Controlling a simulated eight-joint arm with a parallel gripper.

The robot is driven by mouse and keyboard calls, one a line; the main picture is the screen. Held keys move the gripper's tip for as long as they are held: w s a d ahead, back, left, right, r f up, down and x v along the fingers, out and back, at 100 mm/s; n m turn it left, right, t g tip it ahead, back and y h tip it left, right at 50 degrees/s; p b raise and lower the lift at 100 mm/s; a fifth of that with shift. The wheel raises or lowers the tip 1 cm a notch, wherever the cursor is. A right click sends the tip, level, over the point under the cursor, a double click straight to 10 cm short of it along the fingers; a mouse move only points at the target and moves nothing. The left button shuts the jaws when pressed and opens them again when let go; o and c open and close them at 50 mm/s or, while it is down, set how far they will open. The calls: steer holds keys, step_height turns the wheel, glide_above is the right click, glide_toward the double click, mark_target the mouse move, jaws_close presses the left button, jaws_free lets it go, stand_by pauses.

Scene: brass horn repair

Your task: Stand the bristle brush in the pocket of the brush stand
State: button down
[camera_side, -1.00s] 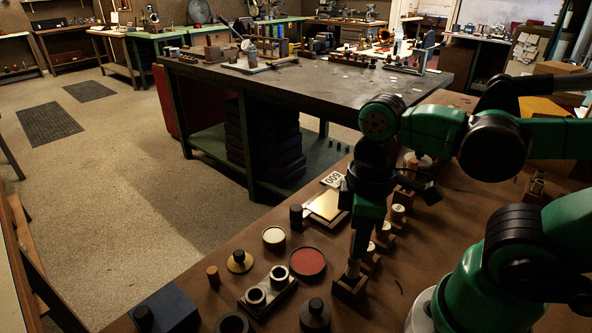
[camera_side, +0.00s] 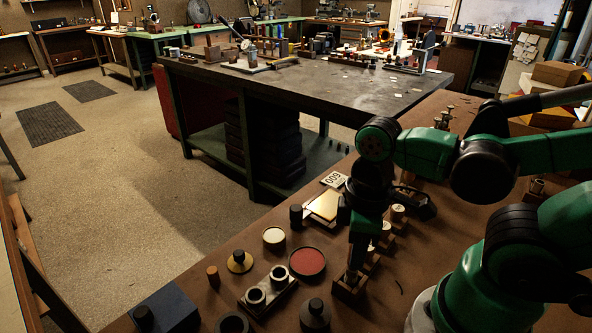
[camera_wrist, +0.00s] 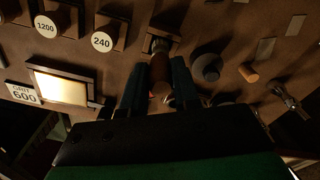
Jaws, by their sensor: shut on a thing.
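My gripper (camera_wrist: 160,88) is shut on the brown handle of the bristle brush (camera_wrist: 160,72). In the side view, my gripper (camera_side: 356,258) points down, with the lower end of the brush (camera_side: 352,276) just below it. The brush stand (camera_side: 346,291) is a small wooden block directly under the brush. The brush looks upright, with its lower end at or inside the stand's pocket; how deep it sits is hidden. In the wrist view, the stand (camera_wrist: 149,45) surrounds the brush's far end.
A red round pad (camera_side: 307,262) and a rack with two dark rings (camera_side: 268,290) lie left of the stand. More blocks with white-topped pieces, such as the one marked 240 (camera_wrist: 103,41), stand in a row beyond it. A framed light plate (camera_wrist: 60,87) lies nearby.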

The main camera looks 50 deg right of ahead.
steer(key=shift+f, duration=0.85)
steer(key=shift+c, duration=1.2)
jaws_free()
steer(key=shift+r, duration=0.1)
steer(key=shift+r, duration=3.35)
steer(key=w+d+m+t, duration=0.2)
steer(key=w+m+t, duration=0.3)
steer(key=w+t, duration=0.2)
steer(key=shift+w+r+m, duration=0.15)
steer(key=shift+w+m, duration=0.25)
steer(key=shift+w, duration=0.8)
